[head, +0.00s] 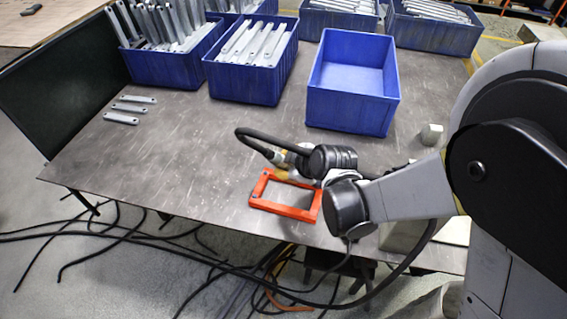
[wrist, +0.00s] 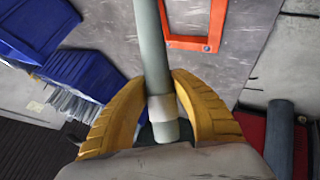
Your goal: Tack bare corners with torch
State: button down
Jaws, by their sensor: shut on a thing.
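An orange-red rectangular frame (head: 283,209) lies flat on the grey metal table near its front edge. Part of it shows at the top of the wrist view (wrist: 190,43). My gripper (head: 284,158) is just behind the frame in the head view. In the wrist view its yellow fingers (wrist: 160,88) are shut around the torch (wrist: 153,45), a grey-green rod with a pale band. A black curved part (head: 255,141) extends left from the gripper in the head view. The torch tip is out of the wrist view. Tack marks on the corners cannot be made out.
An empty blue bin (head: 352,110) stands behind the gripper. Blue bins of galvanized brackets (head: 250,85) line the back. Loose brackets (head: 121,118) lie at left and a small pale block (head: 431,134) at right. Table left of the frame is clear. Cables (head: 150,238) lie on the floor.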

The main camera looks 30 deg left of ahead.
jog(key=shift+r+p, duration=2.05)
jog(key=shift+r, duration=1)
